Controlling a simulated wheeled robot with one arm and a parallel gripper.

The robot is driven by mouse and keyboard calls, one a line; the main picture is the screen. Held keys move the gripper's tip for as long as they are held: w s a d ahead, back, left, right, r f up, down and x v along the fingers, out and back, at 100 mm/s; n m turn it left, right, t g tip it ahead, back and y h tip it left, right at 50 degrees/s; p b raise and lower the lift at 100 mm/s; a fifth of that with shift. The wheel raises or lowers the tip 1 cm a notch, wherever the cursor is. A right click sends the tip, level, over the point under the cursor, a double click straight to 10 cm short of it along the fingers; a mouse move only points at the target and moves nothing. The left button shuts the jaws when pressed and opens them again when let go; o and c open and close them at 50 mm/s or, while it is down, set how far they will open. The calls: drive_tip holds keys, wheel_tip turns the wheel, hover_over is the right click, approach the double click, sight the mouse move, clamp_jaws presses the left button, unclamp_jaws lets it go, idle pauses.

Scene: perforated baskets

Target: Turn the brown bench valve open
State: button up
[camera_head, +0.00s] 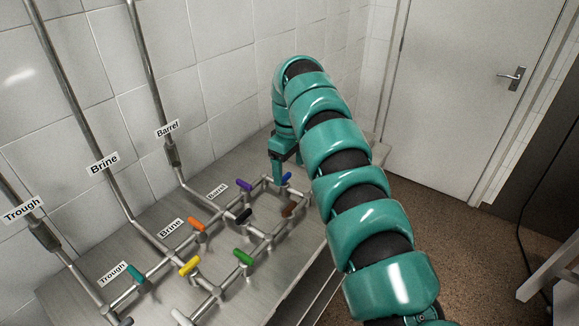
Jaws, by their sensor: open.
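The brown valve (289,209) has a short handle on the metal pipework at the right side of the steel bench (168,205), just left of my arm. My gripper (286,172) is open at the end of the teal arm, pointing down above the far end of the pipes. It is above and behind the brown valve in the picture, apart from it. The blue valve (287,177) is right by the fingertips; whether they touch it I cannot tell. My arm passes close to the right of the brown valve.
Purple (244,186), black (243,216), green (243,257), orange (196,224), yellow (189,266) and teal (135,274) valves crowd the pipes. Tall pipes labelled Trough, Brine and Barrel rise along the tiled wall (190,60).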

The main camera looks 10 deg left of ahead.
drive_tip(key=shift+r+p, duration=1.2)
drive_tip(key=shift+r, duration=0.45)
